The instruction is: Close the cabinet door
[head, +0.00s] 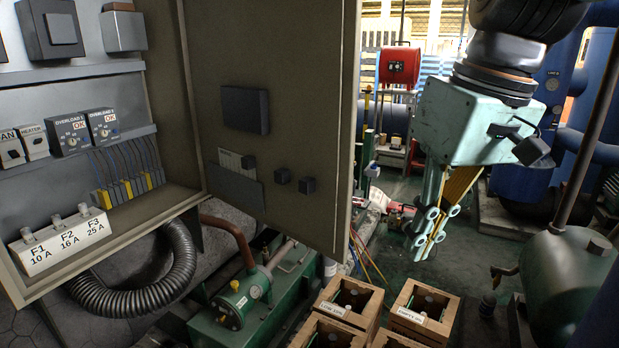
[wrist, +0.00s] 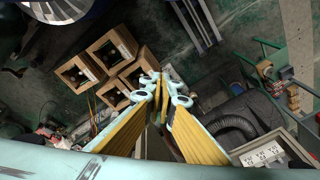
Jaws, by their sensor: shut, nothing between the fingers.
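The cabinet door (head: 285,110) is a tall grey-brown panel in the head view. It stands wide open, hinged at the right side of the cabinet (head: 150,205), whose inside faces me on the left. The door's inner face carries a dark plate and small black knobs. My gripper (head: 420,250) hangs pointing down to the right of the door's free edge, apart from it. Its yellow and teal fingers are shut and empty. The wrist view shows the closed fingertips (wrist: 161,80) over the floor area. I cannot clearly make out the door in the wrist view.
Wooden crates (head: 425,305) stand on the floor below my gripper. A green machine (head: 245,310) and a ribbed hose (head: 150,290) lie under the cabinet. A green tank (head: 570,285) and blue pipes stand at the right. A red reel (head: 400,65) is in the background.

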